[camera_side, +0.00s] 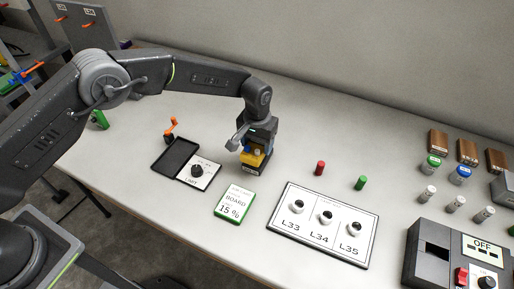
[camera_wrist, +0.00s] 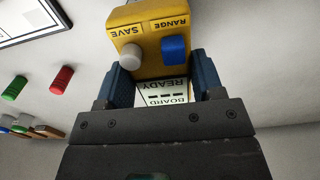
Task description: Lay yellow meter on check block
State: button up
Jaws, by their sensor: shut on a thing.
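The yellow meter (camera_side: 256,155) is held in my gripper (camera_side: 256,142) near the middle of the table. In the wrist view the meter (camera_wrist: 150,40) shows SAVE and RANGE labels, a grey button, a blue button and part of a screen reading BOARD and READY. My gripper's blue fingers (camera_wrist: 165,85) are shut on its two sides. A dark block with a pale label (camera_side: 252,170), seemingly the check block, shows directly under the meter in the side view. I cannot tell whether the two touch. The block is not visible in the wrist view.
A black tray (camera_side: 172,157) with a knob card (camera_side: 203,175) lies to the left. A green-edged BOARD 15 % card (camera_side: 235,204) lies in front. A panel marked L33, L34, L35 (camera_side: 310,245), red (camera_side: 320,168) and green (camera_side: 361,183) cylinders, and a grey machine (camera_side: 435,255) stand right.

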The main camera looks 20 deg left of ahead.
aim_at(257, 144)
jog(key=shift+f, duration=1.2)
jog(key=shift+f, duration=0.15)
jog(key=o, duration=1.1)
notch_tip(257, 144, up, 12)
jog(key=shift+r, duration=0.1)
